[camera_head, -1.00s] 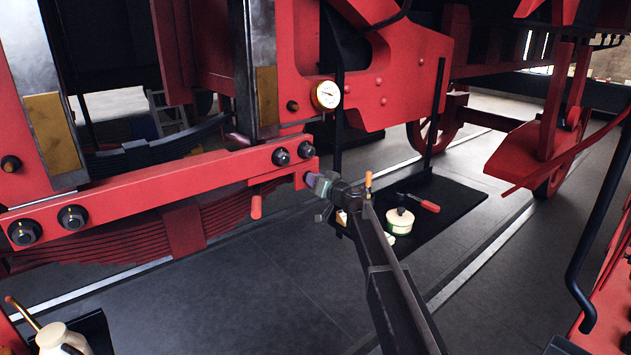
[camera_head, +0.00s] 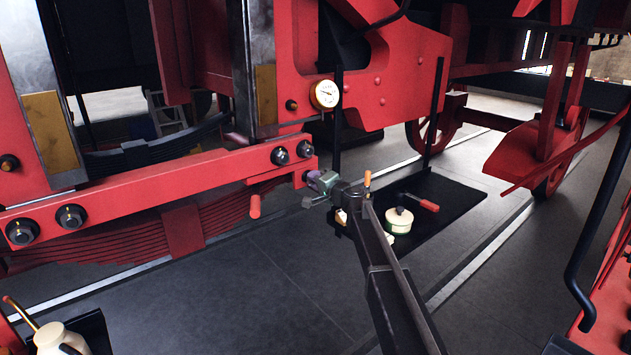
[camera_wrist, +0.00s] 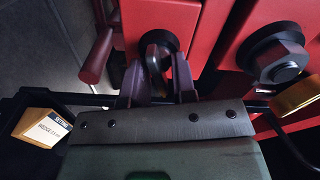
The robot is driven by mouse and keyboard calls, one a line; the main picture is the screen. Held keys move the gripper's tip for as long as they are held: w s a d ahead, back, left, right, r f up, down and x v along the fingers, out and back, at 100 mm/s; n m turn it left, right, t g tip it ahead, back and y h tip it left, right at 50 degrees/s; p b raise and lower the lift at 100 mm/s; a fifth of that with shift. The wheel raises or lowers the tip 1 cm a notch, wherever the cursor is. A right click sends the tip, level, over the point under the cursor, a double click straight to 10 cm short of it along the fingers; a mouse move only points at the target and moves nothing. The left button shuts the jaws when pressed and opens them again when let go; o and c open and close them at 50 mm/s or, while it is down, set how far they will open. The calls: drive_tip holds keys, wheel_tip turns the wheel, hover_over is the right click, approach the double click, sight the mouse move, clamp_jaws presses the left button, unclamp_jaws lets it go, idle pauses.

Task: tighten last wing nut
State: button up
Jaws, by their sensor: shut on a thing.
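The last wing nut (camera_wrist: 153,61) shows in the wrist view as a dark, brassy-looking piece in front of a round black washer on the red bar. My gripper (camera_wrist: 156,78) has its two purple fingers on either side of it and is shut on it. In the head view my gripper (camera_head: 313,178) is at the right end of the red bar (camera_head: 200,178); the nut is hidden there behind the fingers.
Large dark hex nuts (camera_head: 281,156) sit along the bar; one (camera_wrist: 278,55) is close right of my fingers. A yellow box (camera_wrist: 42,128) lies left of my gripper.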

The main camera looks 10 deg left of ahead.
drive_tip(key=shift+m, duration=0.8)
idle(0.7)
drive_tip(key=o, duration=0.6)
drive_tip(key=v, duration=1)
drive_tip(key=shift+s+d, duration=0.25)
